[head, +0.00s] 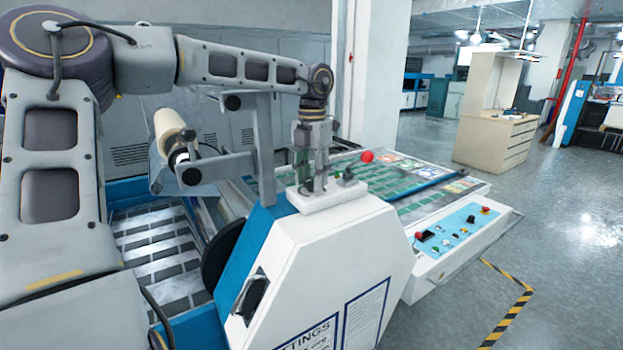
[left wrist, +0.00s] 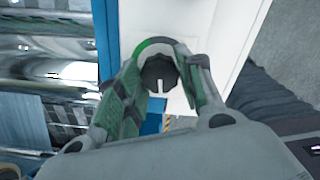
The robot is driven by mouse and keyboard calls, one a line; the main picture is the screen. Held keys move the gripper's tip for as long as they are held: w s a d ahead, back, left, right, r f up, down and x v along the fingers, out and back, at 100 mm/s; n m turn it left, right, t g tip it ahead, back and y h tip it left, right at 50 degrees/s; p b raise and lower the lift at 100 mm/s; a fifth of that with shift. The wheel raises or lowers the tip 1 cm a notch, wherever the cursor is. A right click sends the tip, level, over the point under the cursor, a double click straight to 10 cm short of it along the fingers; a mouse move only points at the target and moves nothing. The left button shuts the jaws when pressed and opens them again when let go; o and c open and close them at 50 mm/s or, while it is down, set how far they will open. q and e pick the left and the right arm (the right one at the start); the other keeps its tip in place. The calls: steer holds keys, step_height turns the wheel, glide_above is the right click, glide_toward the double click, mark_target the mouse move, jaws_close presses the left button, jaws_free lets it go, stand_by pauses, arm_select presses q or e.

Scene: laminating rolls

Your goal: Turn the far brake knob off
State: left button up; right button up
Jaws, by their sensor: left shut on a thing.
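The far brake knob (left wrist: 158,74) is dark and round with a pale pointer mark. It sits on a white panel in the left wrist view, with a green arc along its upper left edge. My left gripper (head: 318,187) reaches down to the top of the white machine housing (head: 335,235) in the head view. In the left wrist view its two fingers stand on either side of the knob and are shut on it. In the head view I cannot make out the knob at the gripper. My right gripper is not in view.
A red ball-topped lever (head: 367,156) stands just right of the gripper. A pale roll (head: 168,132) sits on its shaft to the left. A blue control panel (head: 455,231) with buttons is at the right. The floor beyond is open.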

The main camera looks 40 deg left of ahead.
mark_target(312, 179)
arm_select(q)
steer(key=n+b, duration=0.1)
steer(key=n, duration=0.5)
steer(key=shift+n+b, duration=0.3)
steer(key=shift+n, duration=0.3)
steer(key=shift+r, duration=0.1)
steer(key=o, duration=1)
steer(key=shift+r, duration=5.9)
